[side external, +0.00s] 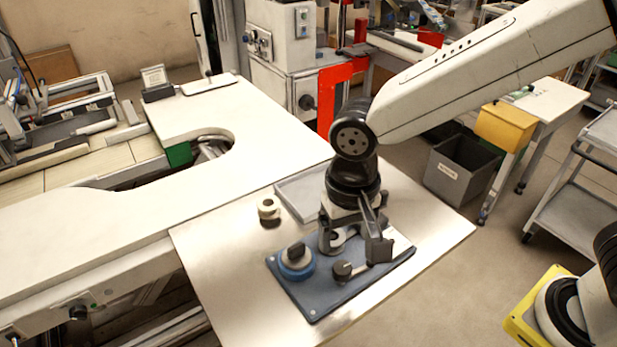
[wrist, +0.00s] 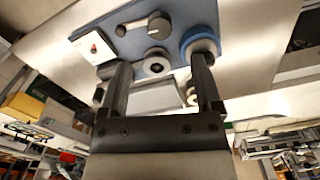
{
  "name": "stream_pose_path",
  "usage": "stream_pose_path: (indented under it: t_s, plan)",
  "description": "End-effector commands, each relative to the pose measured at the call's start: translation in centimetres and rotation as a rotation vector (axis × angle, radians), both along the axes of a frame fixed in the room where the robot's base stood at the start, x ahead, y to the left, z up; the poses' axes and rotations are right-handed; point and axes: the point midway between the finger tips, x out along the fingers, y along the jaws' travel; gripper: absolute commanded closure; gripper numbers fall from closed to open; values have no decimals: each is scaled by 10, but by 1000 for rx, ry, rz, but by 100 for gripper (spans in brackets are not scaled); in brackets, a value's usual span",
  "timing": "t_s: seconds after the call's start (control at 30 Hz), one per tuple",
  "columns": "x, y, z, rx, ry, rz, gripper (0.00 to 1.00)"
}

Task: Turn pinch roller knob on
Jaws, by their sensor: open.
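A blue control panel (side external: 322,293) lies on the light tabletop below my gripper (side external: 353,246). A small black knob (side external: 342,270) with a short grey arm sits near its front edge; it also shows as the lever (wrist: 145,26) in the wrist view. I cannot tell which control is the pinch roller knob. A black-topped knob on a blue ring (side external: 295,257) stands at the panel's left; it also shows in the wrist view (wrist: 200,42). My gripper (wrist: 161,66) is open and points down. A pale roller with a dark centre (wrist: 156,64) appears between its fingers.
A white plate with a red dot (wrist: 93,48) sits on the panel. The tabletop (side external: 215,250) left of the panel is clear.

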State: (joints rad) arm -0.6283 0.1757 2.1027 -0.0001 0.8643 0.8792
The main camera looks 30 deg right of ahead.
Motion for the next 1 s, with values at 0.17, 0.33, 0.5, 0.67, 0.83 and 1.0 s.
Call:
stream_pose_path:
  t_s: [0.17,0.33,0.5,0.67,0.83,1.0]
  plan:
    - [0,0,-4,-1,1,0,18]
    - [0,-1,-16,0,2,1,18]
    - [0,-1,-36,-1,2,1,18]
    - [0,-1,-55,0,2,1,18]
    - [0,-1,-70,0,1,2,18]
    - [0,-1,-77,1,1,2,18]
